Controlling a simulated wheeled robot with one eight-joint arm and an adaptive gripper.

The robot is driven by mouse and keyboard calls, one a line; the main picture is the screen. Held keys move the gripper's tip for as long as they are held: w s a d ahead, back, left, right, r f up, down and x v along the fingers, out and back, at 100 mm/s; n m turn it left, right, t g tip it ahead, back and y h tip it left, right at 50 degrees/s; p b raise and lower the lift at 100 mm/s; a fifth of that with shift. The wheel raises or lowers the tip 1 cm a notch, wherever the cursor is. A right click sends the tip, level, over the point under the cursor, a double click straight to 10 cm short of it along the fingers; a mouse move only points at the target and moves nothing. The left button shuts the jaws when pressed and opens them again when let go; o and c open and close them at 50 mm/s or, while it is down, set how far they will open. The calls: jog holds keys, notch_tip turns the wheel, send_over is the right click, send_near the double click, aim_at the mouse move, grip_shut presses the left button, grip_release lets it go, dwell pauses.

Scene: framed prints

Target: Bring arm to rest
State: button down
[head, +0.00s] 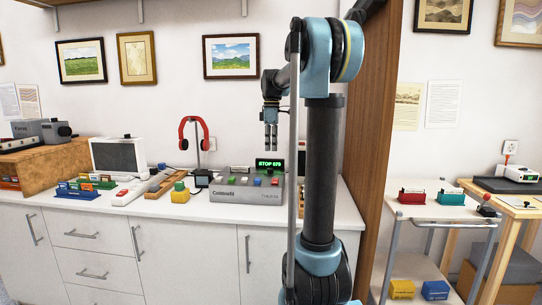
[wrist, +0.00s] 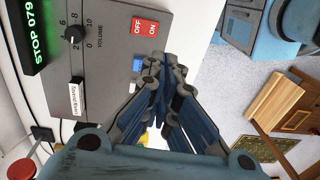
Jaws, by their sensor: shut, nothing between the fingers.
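My gripper (head: 271,137) hangs pointing down above the counter, over a grey control box (head: 239,195) and in front of its green-lit STOP 079 display (head: 270,164). In the wrist view my gripper (wrist: 172,68) is shut with nothing between its fingers. The same view shows the box's face, with a volume knob (wrist: 75,34) and a red OFF/ON switch (wrist: 145,28). The fingertips look apart from the box. My arm is bent, with its elbow high and its forearm reaching left.
A wooden panel (head: 367,110) stands close behind my arm. A white cart (head: 436,211) is at the right. Framed prints hang on the wall.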

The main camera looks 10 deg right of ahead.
jog(key=shift+r, duration=0.15)
jog(key=shift+s, duration=0.1)
jog(key=s+d+f+m+t, duration=0.1)
jog(key=s+f+m, duration=0.3)
jog(key=s, duration=0.6)
jog(key=s+f+m+t, duration=0.1)
jog(key=s+f+m, duration=0.3)
jog(key=s, duration=0.5)
jog(key=s+d+f+m+t, duration=0.1)
jog(key=s+f+m, duration=0.5)
jog(key=s+f, duration=1)
notch_tip(320, 180, down, 2)
jog(key=shift+d+f+m, duration=0.1)
jog(key=shift+d+m, duration=0.05)
jog(key=shift+m, duration=0.25)
